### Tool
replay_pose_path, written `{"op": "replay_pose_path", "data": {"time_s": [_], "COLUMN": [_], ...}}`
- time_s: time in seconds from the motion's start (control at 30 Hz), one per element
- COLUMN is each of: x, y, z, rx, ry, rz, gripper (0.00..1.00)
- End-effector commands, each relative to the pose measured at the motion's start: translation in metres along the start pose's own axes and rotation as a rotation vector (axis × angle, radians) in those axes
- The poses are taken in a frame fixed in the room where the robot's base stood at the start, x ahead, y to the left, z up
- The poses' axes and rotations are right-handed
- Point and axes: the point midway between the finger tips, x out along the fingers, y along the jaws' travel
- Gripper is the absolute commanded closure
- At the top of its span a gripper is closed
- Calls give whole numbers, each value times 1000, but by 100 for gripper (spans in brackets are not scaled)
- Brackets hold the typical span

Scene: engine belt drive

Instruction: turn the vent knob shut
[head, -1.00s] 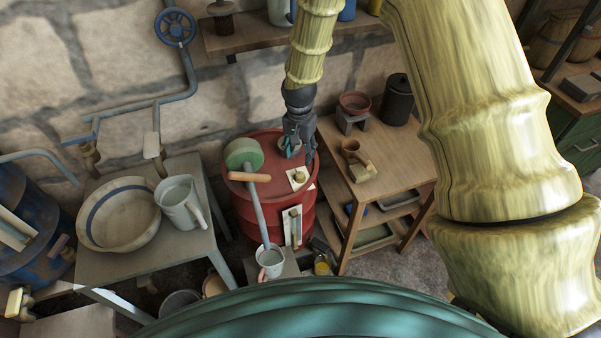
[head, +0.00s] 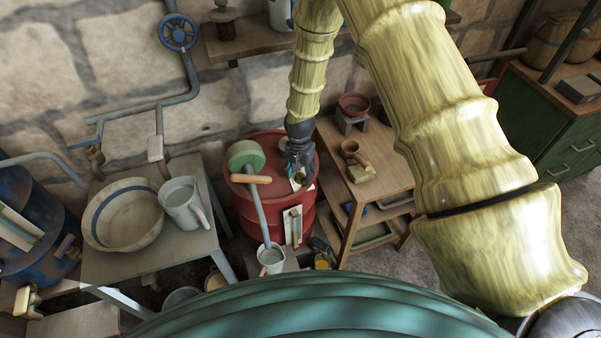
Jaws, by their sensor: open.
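The red drum (head: 245,208) stands against the stone wall between two tables. On its lid, a small brass-coloured knob (head: 299,178) sits on a pale square plate (head: 294,185); I take this as the vent knob. My gripper (head: 298,172) points down from above at the knob, its fingers open. They partly hide the knob, and I cannot tell whether they touch it. The knob's turned position is too small to read.
The pipe reaches a mug (head: 271,260). A wooden table (head: 385,180) with pots stands right; a grey table (head: 150,262) with bowl and jug stands left.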

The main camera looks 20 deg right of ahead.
Motion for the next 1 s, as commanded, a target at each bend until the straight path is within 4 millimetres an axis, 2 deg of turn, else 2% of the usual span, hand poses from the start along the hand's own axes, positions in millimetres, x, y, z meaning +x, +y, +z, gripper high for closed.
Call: {"op": "replay_pose_path", "data": {"time_s": [0.47, 0.73, 1.0], "x": [8, 8, 8], "y": [1, 1, 2], "z": [0, 0, 0], "rx": [0, 1, -15], "ry": [0, 0, 0], "rz": [-3, -2, -2], "gripper": [51, 97, 97]}}
